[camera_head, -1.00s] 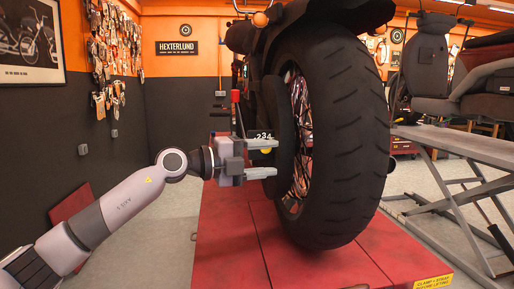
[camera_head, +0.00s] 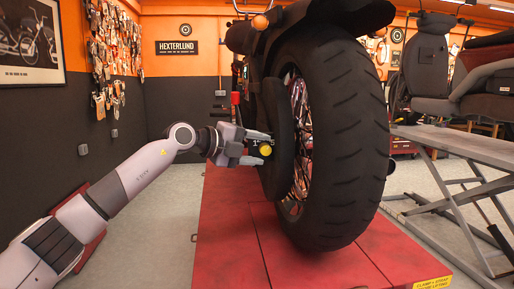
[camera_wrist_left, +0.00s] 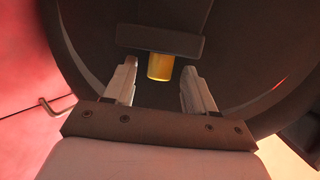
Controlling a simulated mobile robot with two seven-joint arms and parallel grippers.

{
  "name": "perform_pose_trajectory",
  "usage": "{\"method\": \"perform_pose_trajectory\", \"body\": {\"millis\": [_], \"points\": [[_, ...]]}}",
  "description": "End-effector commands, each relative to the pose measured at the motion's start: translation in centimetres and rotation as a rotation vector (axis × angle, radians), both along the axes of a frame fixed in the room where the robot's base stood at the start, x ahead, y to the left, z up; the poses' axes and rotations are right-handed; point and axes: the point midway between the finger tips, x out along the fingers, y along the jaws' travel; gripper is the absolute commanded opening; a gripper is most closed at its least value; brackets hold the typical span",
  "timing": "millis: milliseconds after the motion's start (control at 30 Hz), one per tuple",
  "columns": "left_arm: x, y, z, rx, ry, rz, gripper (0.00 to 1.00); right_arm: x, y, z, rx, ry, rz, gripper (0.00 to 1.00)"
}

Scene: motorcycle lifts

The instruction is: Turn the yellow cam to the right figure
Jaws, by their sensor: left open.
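The yellow cam (camera_head: 265,150) is a small round yellow piece at the left side of the motorcycle's rear wheel. Pale figures show beside it, too small to read now. In the left wrist view the cam (camera_wrist_left: 160,67) is a short yellow cylinder below a dark bar. My left gripper (camera_head: 264,147) is open at the cam. I cannot tell any contact. My right gripper is not in view.
The big rear tyre (camera_head: 345,140) stands just right of the gripper, on the red lift (camera_head: 230,230). A second grey lift (camera_head: 460,140) is at the right. Grey floor (camera_head: 150,240) lies open at the left.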

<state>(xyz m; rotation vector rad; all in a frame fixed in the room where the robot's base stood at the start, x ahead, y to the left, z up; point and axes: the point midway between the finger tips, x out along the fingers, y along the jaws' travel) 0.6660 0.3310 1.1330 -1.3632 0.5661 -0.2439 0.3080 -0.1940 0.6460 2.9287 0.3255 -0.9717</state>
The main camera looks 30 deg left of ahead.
Motion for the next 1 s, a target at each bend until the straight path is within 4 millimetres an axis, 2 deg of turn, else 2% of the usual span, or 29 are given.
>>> {"method": "perform_pose_trajectory", "body": {"millis": [333,500,767,1000], "points": [[0.3,-0.2,-0.1,0.0,0.0,0.0,0.55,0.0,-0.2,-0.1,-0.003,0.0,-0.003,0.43],[0.3,-0.2,-0.1,0.0,0.0,0.0,0.0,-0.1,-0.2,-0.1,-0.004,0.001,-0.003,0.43],[0.3,-0.2,-0.3,-0.011,-0.006,0.0,0.0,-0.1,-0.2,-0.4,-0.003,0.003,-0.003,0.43],[0.3,-0.1,-0.8,-0.087,-0.063,0.001,0.0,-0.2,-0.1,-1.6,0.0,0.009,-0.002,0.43]]}}
